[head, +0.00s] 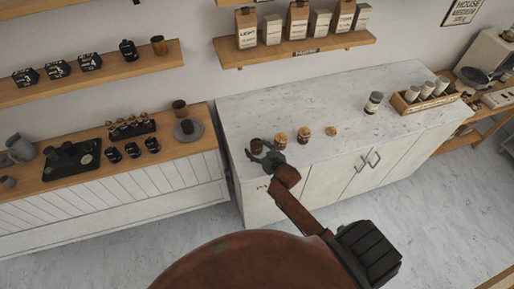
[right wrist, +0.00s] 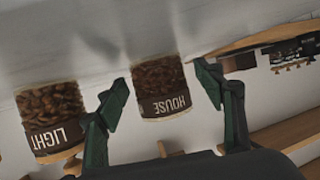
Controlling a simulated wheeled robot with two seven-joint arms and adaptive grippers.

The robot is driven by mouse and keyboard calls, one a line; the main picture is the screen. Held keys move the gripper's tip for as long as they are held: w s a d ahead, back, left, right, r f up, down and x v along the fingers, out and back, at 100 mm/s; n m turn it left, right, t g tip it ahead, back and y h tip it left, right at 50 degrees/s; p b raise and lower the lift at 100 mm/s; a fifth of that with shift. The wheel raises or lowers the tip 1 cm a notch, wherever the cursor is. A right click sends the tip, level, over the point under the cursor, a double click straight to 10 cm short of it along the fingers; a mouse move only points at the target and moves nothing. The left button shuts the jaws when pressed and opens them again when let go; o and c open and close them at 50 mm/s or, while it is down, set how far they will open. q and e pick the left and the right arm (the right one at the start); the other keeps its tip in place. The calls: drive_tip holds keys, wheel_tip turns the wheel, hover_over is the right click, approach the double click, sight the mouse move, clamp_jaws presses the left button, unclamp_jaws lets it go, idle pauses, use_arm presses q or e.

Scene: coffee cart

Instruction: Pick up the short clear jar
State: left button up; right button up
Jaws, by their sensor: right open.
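A row of small jars stands near the front left of the white marble-topped counter. The leftmost is a dark jar (head: 256,146), partly behind my right gripper (head: 267,158). To its right stand two tan-topped jars (head: 281,141) and a smaller one (head: 331,131). In the right wrist view, upside down, a clear bean-filled jar labelled HOUSE (right wrist: 160,88) shows between the open fingers of my right gripper (right wrist: 163,76), with no clear contact. A similar jar labelled LIGHT (right wrist: 50,118) is left of the fingers. I cannot tell which is the short clear jar. My left gripper is not in view.
A lidded jar (head: 373,102) and a wooden crate of pale-lidded containers (head: 428,108) stand further right on the counter (head: 240,105). A wooden counter (head: 60,188) with cups and a black tray is at the left.

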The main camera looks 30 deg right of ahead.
drive_tip(key=shift+w+f, duration=0.2)
drive_tip(key=shift+w, duration=0.25)
drive_tip(key=shift+s, duration=0.1)
drive_tip(key=shift+c, duration=0.2)
drive_tip(key=c, duration=1.4)
drive_tip(key=shift+r, duration=0.15)
